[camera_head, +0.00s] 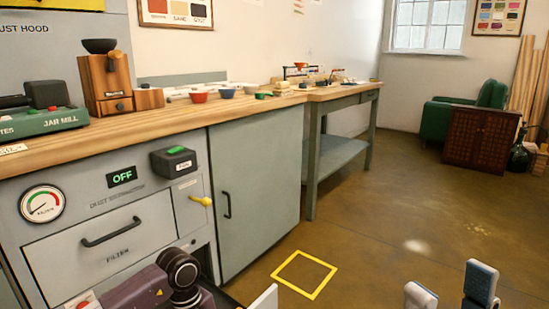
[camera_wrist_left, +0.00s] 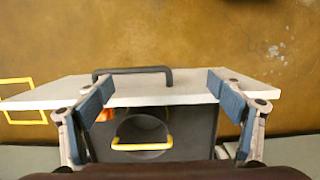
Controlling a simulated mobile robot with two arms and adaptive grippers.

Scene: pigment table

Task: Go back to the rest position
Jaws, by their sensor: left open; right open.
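My left gripper (camera_wrist_left: 160,88) is open in the left wrist view. Its two blue-padded fingers are spread wide, with nothing held between them. Beyond and below the fingers is a pulled-out drawer with a pale front panel (camera_wrist_left: 60,94) and a dark bar handle (camera_wrist_left: 132,71). The handle lies between the fingertips in the picture; I cannot tell if they touch the panel. In the head view my left arm shows at the bottom left, its fingers out of sight. My right gripper (camera_head: 450,290) is open and empty at the bottom right, over the floor.
Inside the drawer is a dark bin with a yellow handle (camera_wrist_left: 142,143). The grey cabinet (camera_head: 255,180) has a filter front (camera_head: 110,255) and a yellow lever (camera_head: 201,201). A wooden bench top (camera_head: 150,125) holds a jar mill and bowls.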

